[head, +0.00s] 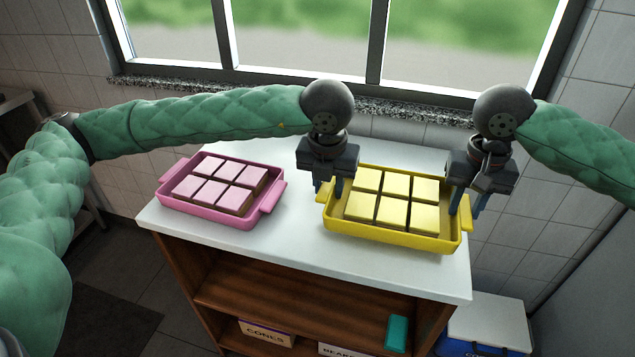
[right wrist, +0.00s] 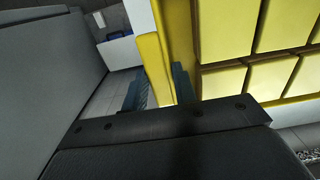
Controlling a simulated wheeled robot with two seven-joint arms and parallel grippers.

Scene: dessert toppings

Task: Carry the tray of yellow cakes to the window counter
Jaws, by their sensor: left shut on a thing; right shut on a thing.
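The yellow tray (head: 390,237) holds several yellow cakes (head: 394,184) in two rows. It is level, over the right part of the white-topped counter; I cannot tell whether it rests on the top or hangs just above it. My left gripper (head: 329,191) is shut on the tray's left handle. My right gripper (head: 467,208) is shut on its right handle. In the right wrist view the yellow tray (right wrist: 177,45) has its edge between the blue fingers of my right gripper (right wrist: 160,88), with yellow cakes (right wrist: 225,30) beside it.
A pink tray (head: 205,216) of pink cakes stands on the white top (head: 290,240) to the left. A granite window sill (head: 400,106) runs behind. Shelves below hold boxes (head: 267,332) and a teal item (head: 397,333). A blue-and-white box (head: 488,325) stands at lower right.

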